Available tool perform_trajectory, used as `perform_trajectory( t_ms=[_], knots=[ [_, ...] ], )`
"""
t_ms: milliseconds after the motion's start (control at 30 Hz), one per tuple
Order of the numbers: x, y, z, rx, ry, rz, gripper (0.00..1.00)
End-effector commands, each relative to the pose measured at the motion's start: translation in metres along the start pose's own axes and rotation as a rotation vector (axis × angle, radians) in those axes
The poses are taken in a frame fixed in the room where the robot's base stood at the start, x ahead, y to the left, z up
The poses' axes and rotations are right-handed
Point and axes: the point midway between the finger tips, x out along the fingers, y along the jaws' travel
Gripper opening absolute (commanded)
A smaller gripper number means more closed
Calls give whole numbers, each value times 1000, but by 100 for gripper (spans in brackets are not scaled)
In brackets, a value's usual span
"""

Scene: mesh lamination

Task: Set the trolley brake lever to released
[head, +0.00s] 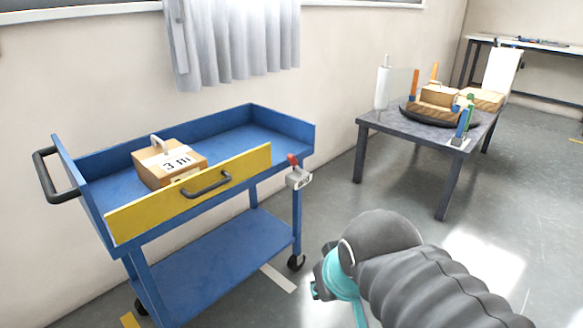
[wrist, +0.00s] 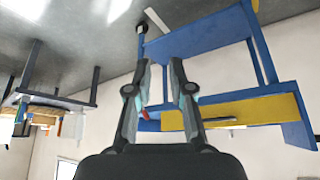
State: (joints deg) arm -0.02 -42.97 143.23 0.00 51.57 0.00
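The blue trolley (head: 210,262) stands at the left in the head view, with a yellow front panel (head: 150,210). The brake lever (head: 293,160) has a red knob and sits on a small grey bracket (head: 299,179) at the trolley's front right corner. The lever is tilted, with its knob up. In the upside-down wrist view, the red knob (wrist: 144,114) shows between my fingers, beyond them. My gripper (wrist: 160,66) is open and empty, pointing towards the trolley's corner without visible contact. The bracket's markings are too small to read.
A box with a handle (head: 170,163) lies in the trolley's upper tray. A black handle (head: 206,185) sticks out from the yellow panel. A dark table (head: 375,125) with boxes and a roll stands at the right. The floor between is clear.

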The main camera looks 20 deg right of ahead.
Motion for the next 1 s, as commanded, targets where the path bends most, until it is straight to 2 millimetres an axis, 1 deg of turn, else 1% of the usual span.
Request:
perform_trajectory(
  t_ms=[167,400,500,567,633,767,967,1000],
  knots=[
    [27,-1,8,-4,-55,-2,0],
    [87,-4,22,-10,-212,-7,0],
    [113,-6,23,-9,-259,-12,0],
    [129,-7,22,-9,-272,-15,0],
    [149,-9,18,-18,-276,-20,0],
    [188,-12,6,-60,-256,-32,0],
    [252,-17,-19,-172,-172,-49,0],
    [266,-18,-25,-201,-149,-50,0]
  ],
)
